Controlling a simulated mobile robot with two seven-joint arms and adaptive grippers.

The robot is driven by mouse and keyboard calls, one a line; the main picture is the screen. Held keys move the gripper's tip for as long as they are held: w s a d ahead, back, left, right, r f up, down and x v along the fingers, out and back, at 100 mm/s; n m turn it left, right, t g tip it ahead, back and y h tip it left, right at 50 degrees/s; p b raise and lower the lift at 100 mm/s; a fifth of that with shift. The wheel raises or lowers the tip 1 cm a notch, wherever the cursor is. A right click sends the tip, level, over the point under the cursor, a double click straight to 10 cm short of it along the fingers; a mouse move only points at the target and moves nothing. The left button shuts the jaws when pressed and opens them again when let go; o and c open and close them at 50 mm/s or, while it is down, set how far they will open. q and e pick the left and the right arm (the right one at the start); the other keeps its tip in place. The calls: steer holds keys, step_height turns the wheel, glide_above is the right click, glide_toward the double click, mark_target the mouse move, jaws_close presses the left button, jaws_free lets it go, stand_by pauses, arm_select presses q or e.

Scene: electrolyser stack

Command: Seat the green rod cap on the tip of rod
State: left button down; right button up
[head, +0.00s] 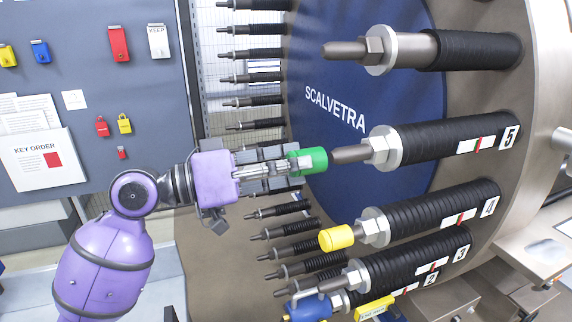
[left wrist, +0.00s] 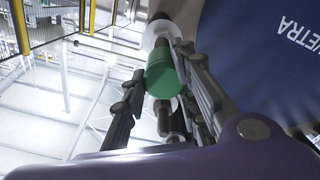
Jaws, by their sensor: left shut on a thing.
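The green rod cap (head: 308,160) is a short green cylinder just left of the tip of the rod marked 5 (head: 351,154). It is roughly in line with that grey rod; I cannot tell whether the two touch. My left gripper (head: 290,165) is shut on the cap, with its fingers reaching in from the left. In the left wrist view, the green cap (left wrist: 161,78) sits between the two fingers of my left gripper (left wrist: 163,72). A rod with a pale washer (left wrist: 158,32) shows beyond it. My right gripper is not in view.
Below, the rod marked 4 bears a yellow cap (head: 336,237), and a blue cap (head: 309,307) shows lower. Another bare rod (head: 344,50) juts out above. More black-sleeved rods (head: 253,101) stand behind. A grey board (head: 85,100) with locks hangs at left.

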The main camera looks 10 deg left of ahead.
arm_select(q)
steer(key=shift+w+d, duration=0.15)
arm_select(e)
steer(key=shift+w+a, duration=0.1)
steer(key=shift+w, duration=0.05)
arm_select(q)
steer(key=shift+w+d, duration=0.3)
steer(key=shift+d, duration=0.25)
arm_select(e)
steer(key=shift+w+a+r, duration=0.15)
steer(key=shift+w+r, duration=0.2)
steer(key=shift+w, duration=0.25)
arm_select(q)
steer(key=shift+w+d, duration=0.15)
steer(key=shift+w, duration=0.05)
steer(key=shift+d, duration=0.1)
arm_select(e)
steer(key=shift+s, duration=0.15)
arm_select(q)
steer(key=shift+w+d, duration=0.2)
steer(key=shift+d, duration=0.15)
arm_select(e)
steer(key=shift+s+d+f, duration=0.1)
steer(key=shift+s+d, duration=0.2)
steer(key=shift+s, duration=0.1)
arm_select(q)
steer(key=shift+w+d, duration=0.1)
steer(key=shift+w+d, duration=0.15)
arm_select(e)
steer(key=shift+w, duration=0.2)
